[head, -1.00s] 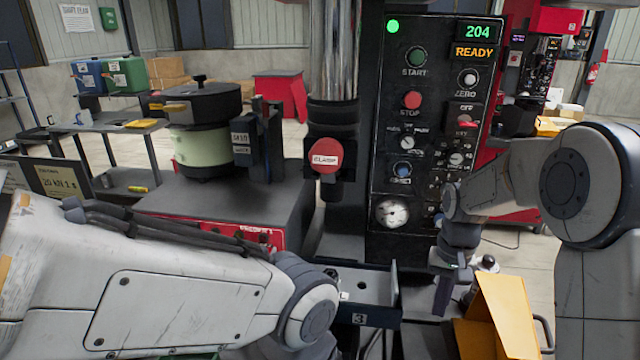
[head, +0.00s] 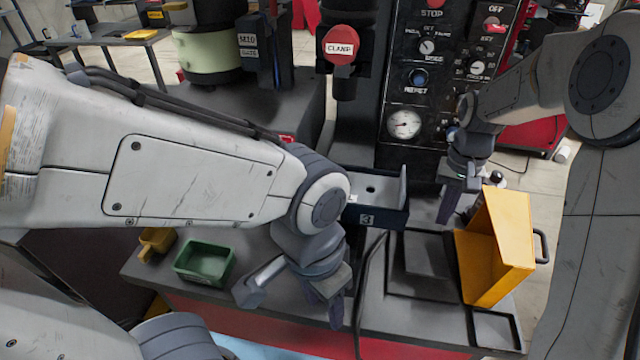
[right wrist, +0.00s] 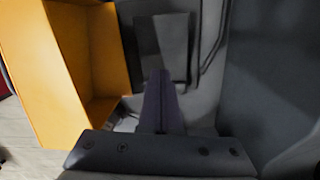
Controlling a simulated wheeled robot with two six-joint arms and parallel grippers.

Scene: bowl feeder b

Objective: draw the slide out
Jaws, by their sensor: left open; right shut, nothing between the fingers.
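The slide (head: 385,218), a dark open-topped box with the label 3 on its front, sits low at the foot of the machine, in the middle of the head view. My left arm partly covers its left side. My left gripper (head: 291,300) is open and empty, below and left of the slide, over the grey bench. My right gripper (head: 449,208) is shut and empty, to the right of the slide and apart from it in the picture. In the right wrist view its closed fingers (right wrist: 161,90) point towards a grey surface.
A yellow open box (head: 497,245) stands right of my right gripper; it also shows in the right wrist view (right wrist: 60,85). A green tray (head: 205,263) and a small yellow thing (head: 157,241) lie at left. The control panel (head: 440,75) and red clamp button (head: 341,45) stand behind.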

